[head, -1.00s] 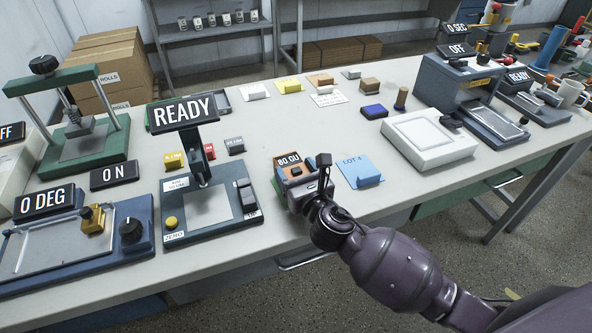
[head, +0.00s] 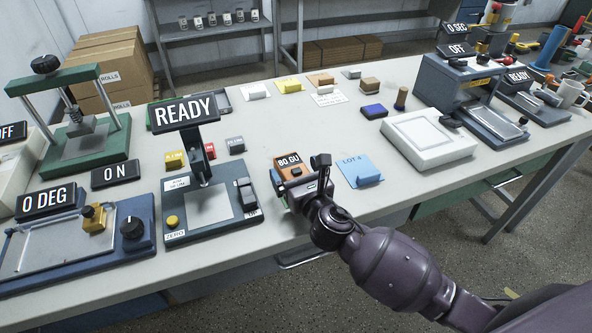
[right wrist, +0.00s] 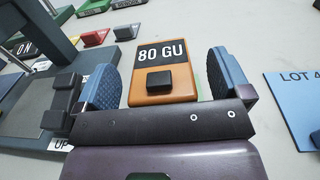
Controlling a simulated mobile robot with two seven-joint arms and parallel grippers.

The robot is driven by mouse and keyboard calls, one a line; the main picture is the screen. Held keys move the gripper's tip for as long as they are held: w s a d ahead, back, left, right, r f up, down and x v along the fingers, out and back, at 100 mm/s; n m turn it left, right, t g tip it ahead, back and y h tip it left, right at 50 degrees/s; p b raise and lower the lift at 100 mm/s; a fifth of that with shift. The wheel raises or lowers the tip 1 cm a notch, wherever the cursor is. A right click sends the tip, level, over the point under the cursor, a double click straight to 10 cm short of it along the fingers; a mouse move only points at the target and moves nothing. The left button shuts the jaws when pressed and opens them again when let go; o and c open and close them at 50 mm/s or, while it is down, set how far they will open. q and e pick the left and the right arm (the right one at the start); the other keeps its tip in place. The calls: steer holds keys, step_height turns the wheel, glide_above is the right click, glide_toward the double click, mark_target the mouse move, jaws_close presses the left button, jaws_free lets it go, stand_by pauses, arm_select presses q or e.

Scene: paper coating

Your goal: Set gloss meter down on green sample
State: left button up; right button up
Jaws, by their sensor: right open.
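The gloss meter (head: 293,169) is an orange block with a black "80 GU" display; in the right wrist view the gloss meter (right wrist: 162,85) also shows a black button on top. It sits low at the table's front part, and a thin green edge, apparently the green sample (right wrist: 203,87), shows beside it; most of the sample is hidden. My right gripper (head: 299,178) is over the meter. In the right wrist view its blue-padded fingers (right wrist: 166,82) are spread on either side of the meter, with visible gaps. My left gripper is not in view.
A blue "LOT 4" card (head: 357,172) lies right of the meter. The blue instrument (head: 207,205) with a "READY" display stands close on the left. A white flat device (head: 430,140) is farther right. The table between the meter and the back row of samples is clear.

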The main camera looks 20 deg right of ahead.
steer(key=s, duration=0.7)
steer(key=s+d, duration=0.1)
steer(key=s, duration=0.2)
steer(key=shift+s+p, duration=0.35)
steer(key=shift+s, duration=0.05)
